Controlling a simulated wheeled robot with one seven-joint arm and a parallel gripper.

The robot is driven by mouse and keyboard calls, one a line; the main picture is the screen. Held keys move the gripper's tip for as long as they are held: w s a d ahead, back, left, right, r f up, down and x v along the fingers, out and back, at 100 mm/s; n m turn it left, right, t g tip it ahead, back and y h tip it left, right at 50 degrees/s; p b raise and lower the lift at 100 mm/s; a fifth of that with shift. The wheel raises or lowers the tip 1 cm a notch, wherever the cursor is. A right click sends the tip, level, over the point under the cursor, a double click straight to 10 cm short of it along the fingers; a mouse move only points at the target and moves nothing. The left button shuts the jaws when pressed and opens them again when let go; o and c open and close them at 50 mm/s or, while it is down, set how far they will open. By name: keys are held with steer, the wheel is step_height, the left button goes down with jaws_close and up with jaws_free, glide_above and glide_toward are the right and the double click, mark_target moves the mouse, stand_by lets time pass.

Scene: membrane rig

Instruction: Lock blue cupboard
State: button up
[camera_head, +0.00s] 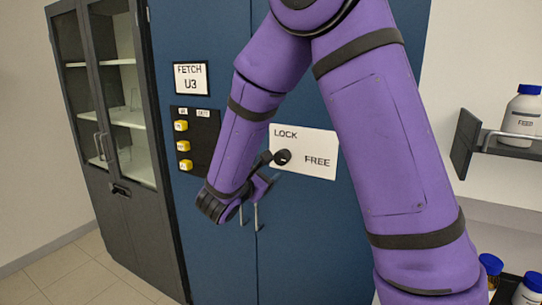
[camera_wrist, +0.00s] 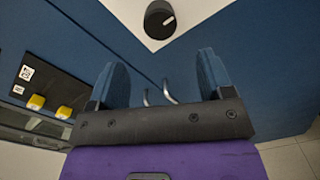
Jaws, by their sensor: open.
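The blue cupboard (camera_head: 310,245) stands in front of me with two thin door handles (camera_head: 256,215), which also show between my fingers in the wrist view. A white plate (camera_head: 317,139) on it reads LOCK at upper left and FREE at right. A round black knob (camera_head: 283,157) with a white mark sits on the plate. The mark seems to point toward FREE, but it is small. In the wrist view the knob (camera_wrist: 160,19) lies beyond my fingertips. My gripper (camera_wrist: 161,78) is open and empty, apart from the knob; in the head view it is just left of the knob.
A dark panel with several yellow buttons (camera_head: 183,146) is left of my forearm, below a sign reading FETCH U3 (camera_head: 191,78). A grey glass-door cabinet (camera_head: 118,120) stands at left. A shelf (camera_head: 497,143) with a blue-capped bottle (camera_head: 522,112) is at right.

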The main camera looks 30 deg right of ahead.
mark_target(279, 159)
steer(key=x, duration=1)
steer(key=shift+w+d, duration=0.2)
steer(key=shift+d, duration=0.05)
steer(key=shift+c, duration=0.5)
steer(key=c, duration=0.8)
